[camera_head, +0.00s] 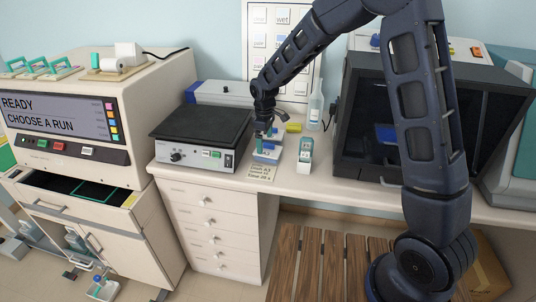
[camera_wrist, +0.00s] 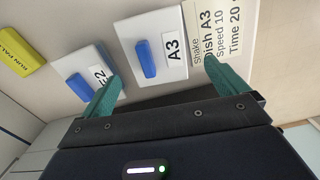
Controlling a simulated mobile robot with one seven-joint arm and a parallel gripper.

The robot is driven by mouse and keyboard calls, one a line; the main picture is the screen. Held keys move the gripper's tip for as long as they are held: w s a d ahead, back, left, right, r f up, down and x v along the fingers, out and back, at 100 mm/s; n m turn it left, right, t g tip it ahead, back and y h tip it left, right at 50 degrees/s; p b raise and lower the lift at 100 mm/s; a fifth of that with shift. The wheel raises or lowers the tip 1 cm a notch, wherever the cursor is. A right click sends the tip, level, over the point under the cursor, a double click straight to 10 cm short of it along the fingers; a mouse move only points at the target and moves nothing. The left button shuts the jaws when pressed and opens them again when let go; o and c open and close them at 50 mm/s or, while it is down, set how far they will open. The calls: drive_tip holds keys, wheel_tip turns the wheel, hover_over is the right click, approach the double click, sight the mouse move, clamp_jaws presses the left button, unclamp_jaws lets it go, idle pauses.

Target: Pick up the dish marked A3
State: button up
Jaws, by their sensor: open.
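The dish marked A3 (camera_wrist: 124,34) is a white, flat-topped dish with a blue handle (camera_wrist: 146,58) and a black-on-white label. It lies on the bench, and in the head view it appears to be the pale dish (camera_head: 266,158) just under my gripper. My gripper (camera_wrist: 162,70) is open, its two teal fingers spread on either side of the A3 dish's near part in the wrist view. No contact with the dish shows. In the head view my gripper (camera_head: 268,139) is above the bench and partly hides the dishes behind it.
A second white dish (camera_wrist: 104,54) with a blue handle, its label partly hidden, lies close left of A3. A note card (camera_wrist: 222,30) naming dish A3 lies on the other side. A yellow block (camera_wrist: 20,55), a teal-handled holder (camera_head: 305,155), a bottle (camera_head: 315,108) and a hotplate-like device (camera_head: 200,135) stand nearby.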

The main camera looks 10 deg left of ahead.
sight(268, 150)
drive_tip(key=shift+w+d+f, duration=0.1)
drive_tip(key=shift+d+f, duration=0.1)
drive_tip(key=shift+f, duration=0.75)
drive_tip(key=shift+d+f, duration=0.2)
drive_tip(key=shift+f, duration=0.75)
drive_tip(key=shift+w+d+f, duration=0.1)
drive_tip(key=shift+d+f, duration=0.1)
drive_tip(key=shift+f, duration=0.75)
drive_tip(key=c, duration=1.1)
drive_tip(key=shift+r, duration=0.1)
